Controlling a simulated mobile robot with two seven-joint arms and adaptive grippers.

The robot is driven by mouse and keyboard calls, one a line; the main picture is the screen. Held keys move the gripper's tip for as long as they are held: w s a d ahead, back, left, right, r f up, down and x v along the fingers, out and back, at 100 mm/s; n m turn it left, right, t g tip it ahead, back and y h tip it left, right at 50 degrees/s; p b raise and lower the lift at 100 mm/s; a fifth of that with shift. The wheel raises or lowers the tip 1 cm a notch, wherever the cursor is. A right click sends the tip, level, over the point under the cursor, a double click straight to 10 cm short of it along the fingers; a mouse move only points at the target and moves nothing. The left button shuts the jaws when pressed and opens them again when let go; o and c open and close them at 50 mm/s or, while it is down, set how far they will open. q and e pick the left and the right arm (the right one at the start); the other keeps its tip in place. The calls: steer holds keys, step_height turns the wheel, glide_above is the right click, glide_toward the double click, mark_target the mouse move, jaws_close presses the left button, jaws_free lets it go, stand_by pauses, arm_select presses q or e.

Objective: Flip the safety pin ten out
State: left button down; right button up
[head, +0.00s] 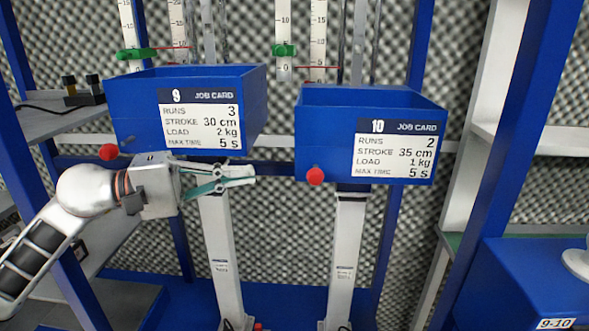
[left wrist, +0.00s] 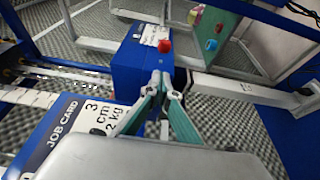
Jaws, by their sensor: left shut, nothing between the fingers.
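Blue box ten (head: 325,150) carries a job card (head: 396,148) marked 10. A round red knob (head: 315,176) sits at the lower left of its front; I take it for safety pin ten. In the left wrist view the red knob (left wrist: 165,46) shows on the blue box (left wrist: 135,68), beyond the fingertips. My left gripper (head: 254,174), with teal fingers, is shut and empty. It is in front of the lower edge of box nine (head: 130,100), left of the red knob and apart from it. It also shows in the left wrist view (left wrist: 161,84). My right gripper is not in view.
Box nine has its own red knob (head: 109,152) at its lower left. White posts (head: 222,260) stand below the boxes, and blue frame uprights (head: 520,150) flank them. A gap lies between the two boxes. A blue unit labelled 9-10 (head: 520,275) stands at right.

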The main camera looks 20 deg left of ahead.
arm_select(q)
steer(key=p+x, duration=0.4)
steer(key=x, duration=0.6)
steer(key=shift+f, duration=0.1)
stand_by(0.3)
steer(key=shift+s+d+b, duration=0.2)
steer(key=shift+s+d, duration=0.05)
steer(key=shift+s, duration=0.6)
steer(key=shift+s+d+b, duration=0.2)
steer(key=shift+s+d, duration=0.05)
steer(key=shift+s, duration=0.6)
